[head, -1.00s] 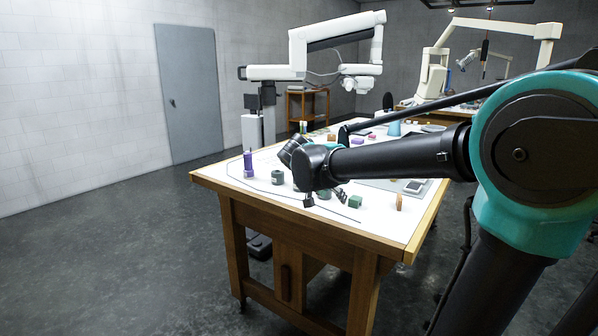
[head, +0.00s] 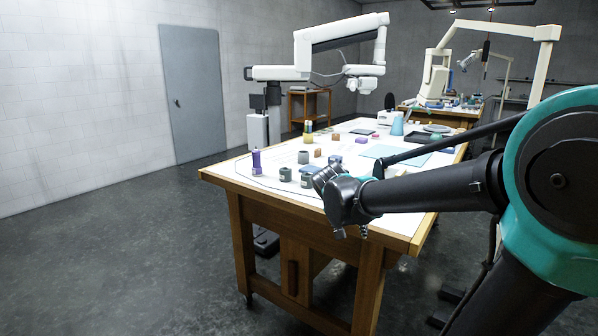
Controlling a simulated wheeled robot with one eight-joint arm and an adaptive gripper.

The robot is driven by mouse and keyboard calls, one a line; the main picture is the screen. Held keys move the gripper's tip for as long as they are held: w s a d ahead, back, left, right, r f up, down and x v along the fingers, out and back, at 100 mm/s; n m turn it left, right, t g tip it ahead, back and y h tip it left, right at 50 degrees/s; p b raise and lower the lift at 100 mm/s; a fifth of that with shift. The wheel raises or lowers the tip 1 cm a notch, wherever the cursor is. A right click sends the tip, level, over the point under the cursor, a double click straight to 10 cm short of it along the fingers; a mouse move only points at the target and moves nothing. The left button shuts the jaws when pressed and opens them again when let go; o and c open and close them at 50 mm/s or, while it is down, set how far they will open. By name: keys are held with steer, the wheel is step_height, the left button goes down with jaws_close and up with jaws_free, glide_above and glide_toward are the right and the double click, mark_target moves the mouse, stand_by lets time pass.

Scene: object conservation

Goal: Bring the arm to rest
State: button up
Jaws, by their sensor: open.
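My arm (head: 430,193) reaches in from the right of the head view, over the near right part of the wooden table. My gripper (head: 351,232) points down at the table's near edge. It is small in the view and partly hidden by the wrist. It is open, and I see nothing held in it.
The white-topped table (head: 230,170) bears a purple bottle (head: 256,161), several grey-green pots (head: 285,174), small blocks and a blue-grey cone (head: 397,125). A white arm on a stand (head: 340,35) stands behind it. The floor at left is clear, up to a grey door (head: 192,95).

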steer(key=s+d+f+n+y, duration=0.2)
steer(key=s+f, duration=0.5)
steer(key=s, duration=0.1)
steer(key=s+d+f+n+g+y, duration=0.1)
steer(key=s+d+f+n, duration=0.1)
steer(key=s+f, duration=0.6)
steer(key=shift+s+n+g+y, duration=0.3)
steer(key=shift+s+n+y, duration=0.05)
steer(key=shift+n+y, duration=0.05)
